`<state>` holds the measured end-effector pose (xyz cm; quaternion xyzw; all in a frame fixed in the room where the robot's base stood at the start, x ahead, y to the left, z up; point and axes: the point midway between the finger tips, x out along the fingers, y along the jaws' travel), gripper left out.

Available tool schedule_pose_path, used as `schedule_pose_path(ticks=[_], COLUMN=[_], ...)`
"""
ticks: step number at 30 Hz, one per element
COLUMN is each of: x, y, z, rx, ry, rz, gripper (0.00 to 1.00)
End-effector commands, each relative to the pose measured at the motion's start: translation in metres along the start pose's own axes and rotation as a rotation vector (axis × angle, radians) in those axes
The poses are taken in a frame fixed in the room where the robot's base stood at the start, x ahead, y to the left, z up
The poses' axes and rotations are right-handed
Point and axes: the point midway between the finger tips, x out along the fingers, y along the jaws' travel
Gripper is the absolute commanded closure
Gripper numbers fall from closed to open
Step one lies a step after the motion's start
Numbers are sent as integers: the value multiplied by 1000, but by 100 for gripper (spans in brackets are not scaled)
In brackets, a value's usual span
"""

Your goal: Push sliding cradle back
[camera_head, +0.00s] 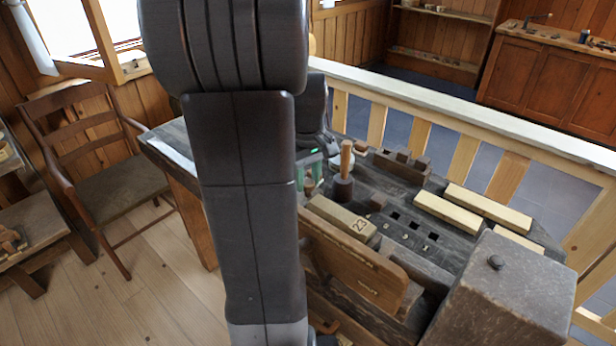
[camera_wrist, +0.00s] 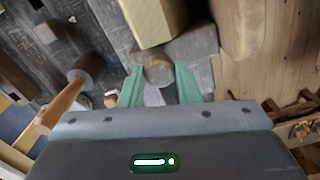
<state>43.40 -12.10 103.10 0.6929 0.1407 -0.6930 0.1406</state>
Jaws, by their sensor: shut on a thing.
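My gripper (camera_wrist: 160,70) has green fingers, one on each side of a round brown wooden knob (camera_wrist: 159,71), and is shut on it. The knob sits at the near end of a grey block (camera_wrist: 199,45), which looks like the sliding cradle. A pale squared timber (camera_wrist: 153,17) rests on this block. In the head view my gripper (camera_head: 311,168) shows behind my arm, at the far end of the pale timber marked 23 (camera_head: 341,219). The cradle under the timber is mostly hidden there.
A dark bench (camera_head: 415,240) carries a dark round piece with an upright wooden handle (camera_head: 346,160) close beside my gripper. Pale timbers (camera_head: 448,212) lie farther right. A brown board (camera_head: 350,258) and a large grey box (camera_head: 503,300) stand in front. A railing (camera_head: 450,110) runs behind.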

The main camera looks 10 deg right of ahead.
Motion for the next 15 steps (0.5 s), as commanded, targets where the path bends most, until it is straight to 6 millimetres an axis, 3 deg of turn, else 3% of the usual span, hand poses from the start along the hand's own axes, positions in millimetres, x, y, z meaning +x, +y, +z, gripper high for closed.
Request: schedule_pose_path(ticks=[8,15], x=[-2,-3], y=[-9,-22], z=[-32,-82], rx=[-3,-5], ry=[0,1], rz=[-1,0], gripper=[100,100])
